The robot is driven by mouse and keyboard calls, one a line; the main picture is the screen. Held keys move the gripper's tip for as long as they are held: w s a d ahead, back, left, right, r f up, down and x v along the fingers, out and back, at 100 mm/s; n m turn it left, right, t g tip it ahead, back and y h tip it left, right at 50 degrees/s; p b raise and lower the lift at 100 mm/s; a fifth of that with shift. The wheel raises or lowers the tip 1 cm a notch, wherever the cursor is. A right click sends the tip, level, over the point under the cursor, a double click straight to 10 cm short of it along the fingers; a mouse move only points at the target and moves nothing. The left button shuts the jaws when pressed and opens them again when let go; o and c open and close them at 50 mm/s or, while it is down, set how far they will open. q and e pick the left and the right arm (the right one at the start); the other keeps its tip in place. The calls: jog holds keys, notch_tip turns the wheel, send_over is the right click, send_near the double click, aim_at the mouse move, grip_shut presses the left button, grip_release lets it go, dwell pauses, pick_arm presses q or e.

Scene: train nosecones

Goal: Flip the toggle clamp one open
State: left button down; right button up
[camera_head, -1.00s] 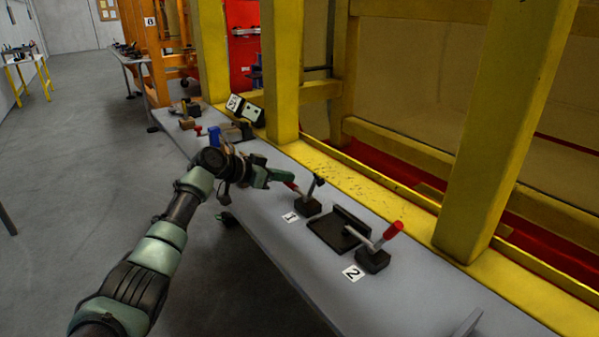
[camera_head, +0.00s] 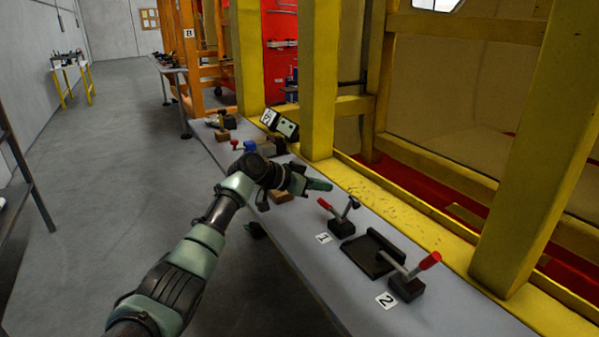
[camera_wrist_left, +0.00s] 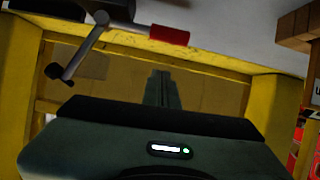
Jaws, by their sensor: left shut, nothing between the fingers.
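Toggle clamp one (camera_head: 341,228) stands on the grey bench behind the card marked 1 (camera_head: 323,238). Its red handle (camera_head: 325,204) leans out to the left, and its arm with a black tip (camera_head: 353,203) is tilted up, off the plate. My left gripper (camera_head: 328,186) is above and behind the red handle, apart from it, with nothing held. In the left wrist view the gripper's fingers (camera_wrist_left: 162,88) are together, and the clamp's red handle (camera_wrist_left: 169,35) and grey arm (camera_wrist_left: 85,50) show beyond them. My right gripper is not in view.
Clamp two (camera_head: 406,286), with a raised red handle, stands by a dark plate (camera_head: 372,254) and the card marked 2 (camera_head: 386,300). Yellow posts (camera_head: 319,80) rise behind the bench. More clamps and parts (camera_head: 262,143) lie farther back along it.

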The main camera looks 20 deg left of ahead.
pick_arm(q)
jog(key=b+v, duration=0.2)
jog(key=v, duration=0.8)
jog(key=shift+r, duration=0.45)
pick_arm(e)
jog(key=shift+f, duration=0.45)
